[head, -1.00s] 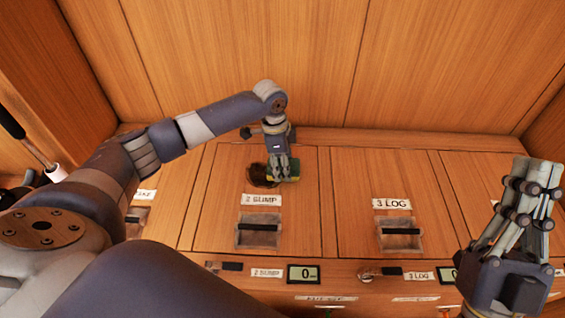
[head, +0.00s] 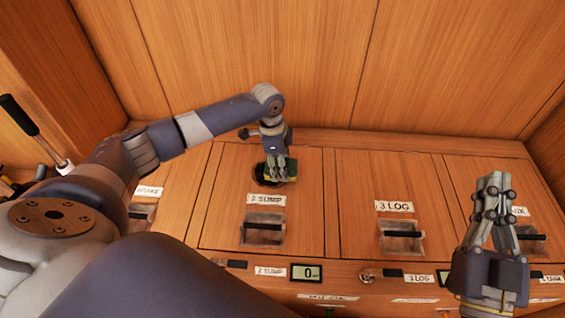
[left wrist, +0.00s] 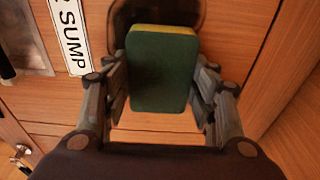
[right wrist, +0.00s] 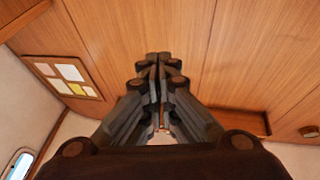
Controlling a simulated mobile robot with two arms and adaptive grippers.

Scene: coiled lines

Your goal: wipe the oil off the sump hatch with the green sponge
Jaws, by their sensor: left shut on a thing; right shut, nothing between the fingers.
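The sump hatch (head: 228,213) is a wooden panel labelled 2 SUMP in the middle of the counter. My left gripper (head: 275,178) is shut on the green sponge (head: 291,170) over the back part of this hatch. In the left wrist view the sponge (left wrist: 162,70) is dark green with a yellow edge, held between both fingers. A dark brown oil patch (left wrist: 170,13) shows just beyond it; the sponge and gripper hide part of the patch. I cannot tell whether the sponge touches the wood. My right gripper (head: 494,185) is shut and empty, raised at the right.
The hatch has a recessed black handle (head: 263,228) near its front. The 3 LOG hatch (head: 375,175) lies to the right, clear on top. A wooden wall (head: 320,60) rises behind. A lever with a black grip (head: 20,115) stands at the left.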

